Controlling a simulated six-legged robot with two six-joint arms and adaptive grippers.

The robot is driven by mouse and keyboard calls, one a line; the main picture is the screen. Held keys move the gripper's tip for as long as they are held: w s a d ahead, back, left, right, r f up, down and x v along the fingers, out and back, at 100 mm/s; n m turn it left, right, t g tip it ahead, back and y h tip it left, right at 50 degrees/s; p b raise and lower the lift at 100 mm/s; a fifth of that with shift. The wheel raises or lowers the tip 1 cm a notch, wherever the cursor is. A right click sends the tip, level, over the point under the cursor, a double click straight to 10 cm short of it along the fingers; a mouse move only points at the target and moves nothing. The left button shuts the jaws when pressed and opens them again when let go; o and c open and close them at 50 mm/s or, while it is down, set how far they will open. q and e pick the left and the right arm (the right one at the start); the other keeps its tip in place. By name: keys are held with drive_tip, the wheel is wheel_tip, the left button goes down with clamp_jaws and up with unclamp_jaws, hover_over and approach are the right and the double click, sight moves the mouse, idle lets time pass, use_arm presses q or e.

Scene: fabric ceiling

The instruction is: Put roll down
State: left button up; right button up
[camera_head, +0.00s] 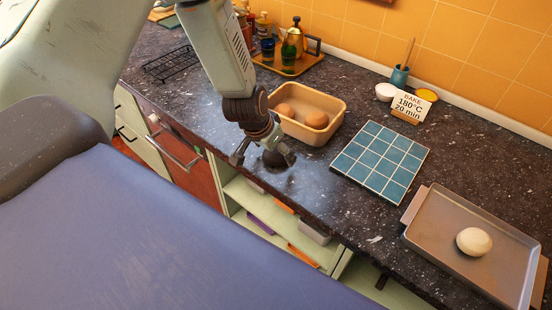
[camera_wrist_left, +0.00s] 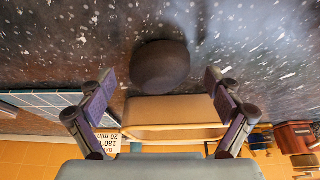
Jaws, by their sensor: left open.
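My left gripper (camera_head: 264,157) hangs low over the dark speckled counter, in front of the tan basket (camera_head: 331,126). Its fingers are spread apart, as the left wrist view (camera_wrist_left: 160,78) also shows. A dark brown rounded thing, which looks like a roll (camera_wrist_left: 160,66), lies between and beyond the fingertips; contact with the counter or fingers cannot be told. In the head view the gripper mostly hides it. Two brown rolls (camera_head: 317,120) sit in the basket. A pale roll (camera_head: 474,241) lies on the grey baking tray (camera_head: 442,205) at right. My right gripper is not in view.
A blue tiled slab (camera_head: 382,160) lies between basket and baking tray. A card reading "BAKE 180°C 20 min" (camera_head: 410,107) stands behind it. Open shelves are below the counter edge.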

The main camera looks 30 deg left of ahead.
use_arm(q)
drive_tip(key=shift+w+d+f, duration=0.1)
drive_tip(key=shift+w+d, duration=0.05)
drive_tip(key=shift+w, duration=0.05)
drive_tip(key=shift+c, duration=0.4)
drive_tip(key=shift+s, duration=0.15)
drive_tip(key=c, duration=1.3)
